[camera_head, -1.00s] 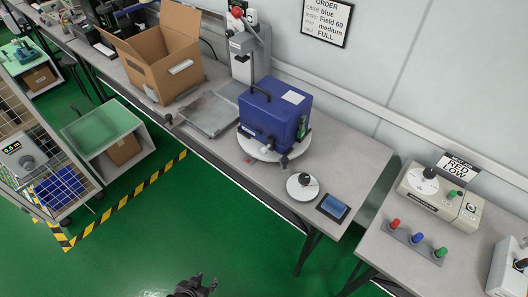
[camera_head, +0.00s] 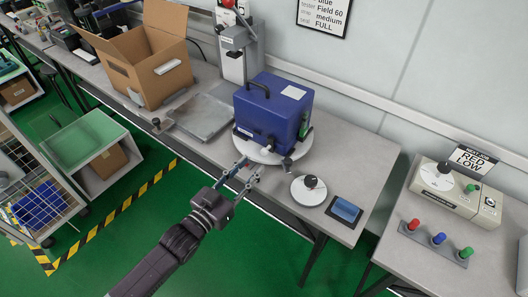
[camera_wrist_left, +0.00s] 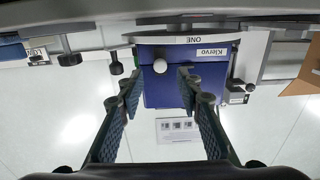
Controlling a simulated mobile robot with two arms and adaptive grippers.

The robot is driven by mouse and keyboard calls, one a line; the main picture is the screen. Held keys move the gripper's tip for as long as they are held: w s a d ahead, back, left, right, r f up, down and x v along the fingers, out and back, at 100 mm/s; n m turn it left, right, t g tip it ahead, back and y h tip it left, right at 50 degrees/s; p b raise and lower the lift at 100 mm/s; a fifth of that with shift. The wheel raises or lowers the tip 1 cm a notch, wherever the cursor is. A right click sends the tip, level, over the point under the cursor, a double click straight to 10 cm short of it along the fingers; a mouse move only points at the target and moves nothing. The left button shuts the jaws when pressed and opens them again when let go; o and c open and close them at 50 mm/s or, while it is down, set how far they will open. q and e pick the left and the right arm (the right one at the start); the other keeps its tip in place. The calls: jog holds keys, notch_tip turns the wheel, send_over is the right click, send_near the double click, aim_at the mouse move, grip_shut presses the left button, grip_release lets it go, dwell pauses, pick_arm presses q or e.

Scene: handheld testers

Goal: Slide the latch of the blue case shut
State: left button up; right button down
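The blue case (camera_head: 268,108) stands on a round white turntable (camera_head: 243,147) on the bench, with a black handle on top. In the left wrist view the case (camera_wrist_left: 165,92) appears upside down, with a "Klervo" label and a pale round knob (camera_wrist_left: 159,66) near its lower front. I cannot tell whether this knob is the latch. My left gripper (camera_head: 248,172) is open and empty just in front of the turntable, apart from the case. Its spread fingers (camera_wrist_left: 157,92) frame the case in the wrist view. My right gripper is not in view.
An open cardboard box (camera_head: 150,62) and a flat grey tray (camera_head: 203,116) lie left of the case. A grey stand (camera_head: 236,62) rises behind it. A white disc with a black knob (camera_head: 308,190) and a small tablet (camera_head: 344,210) lie to the right.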

aim_at(263, 153)
pick_arm(q)
jog(key=x, duration=0.7)
jog(key=shift+w+d+r, duration=0.15)
jog(key=shift+w+d, duration=0.05)
jog(key=shift+w, duration=0.15)
grip_shut()
